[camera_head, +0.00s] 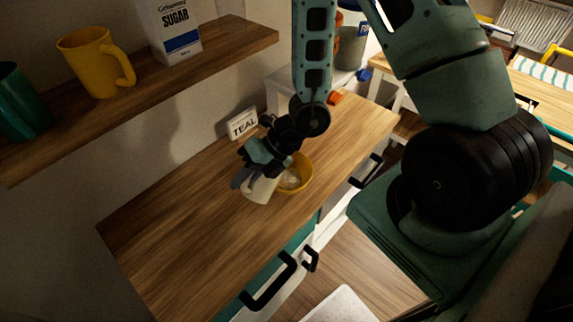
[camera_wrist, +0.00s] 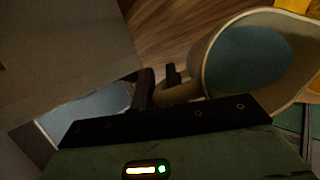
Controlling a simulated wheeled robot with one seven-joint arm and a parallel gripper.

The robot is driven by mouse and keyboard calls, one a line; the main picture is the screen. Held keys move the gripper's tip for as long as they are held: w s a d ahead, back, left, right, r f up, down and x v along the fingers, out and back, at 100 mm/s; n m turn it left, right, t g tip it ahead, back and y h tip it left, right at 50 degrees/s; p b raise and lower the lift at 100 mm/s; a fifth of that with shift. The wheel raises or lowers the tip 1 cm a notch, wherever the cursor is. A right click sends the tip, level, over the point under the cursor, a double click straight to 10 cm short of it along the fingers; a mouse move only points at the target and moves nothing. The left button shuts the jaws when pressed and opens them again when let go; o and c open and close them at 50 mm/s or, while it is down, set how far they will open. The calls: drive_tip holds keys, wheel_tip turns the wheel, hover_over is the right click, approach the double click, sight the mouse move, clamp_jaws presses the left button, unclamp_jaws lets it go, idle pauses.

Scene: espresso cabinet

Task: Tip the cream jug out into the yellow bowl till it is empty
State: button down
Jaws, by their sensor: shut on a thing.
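The cream jug (camera_head: 262,190) is at my gripper (camera_head: 257,170), close beside the yellow bowl (camera_head: 305,178) on the wooden counter. In the wrist view my gripper (camera_wrist: 163,85) is shut on the handle of the jug (camera_wrist: 203,55), whose wide mouth and blue-grey inside show. I cannot tell how much is in the jug. The jug looks tilted, but its exact angle is unclear. Yellow parts of the bowl (camera_wrist: 297,5) show at the right edge of the wrist view. Something pale shows inside the bowl; the jug and gripper partly cover it.
A sign reading TEAL (camera_head: 242,123) stands at the back of the counter (camera_head: 170,240). A shelf (camera_head: 130,104) above holds a yellow mug (camera_head: 92,62), a green cup (camera_head: 20,103) and a sugar box (camera_head: 172,30). The counter's near left part is clear.

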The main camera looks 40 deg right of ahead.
drive_tip(key=shift+w+d+y, duration=0.1)
drive_tip(key=shift+d+y, duration=0.1)
drive_tip(key=shift+y, duration=0.3)
drive_tip(key=shift+d+y+p, duration=0.25)
drive_tip(key=shift+y+p, duration=0.15)
drive_tip(key=shift+p, duration=0.1)
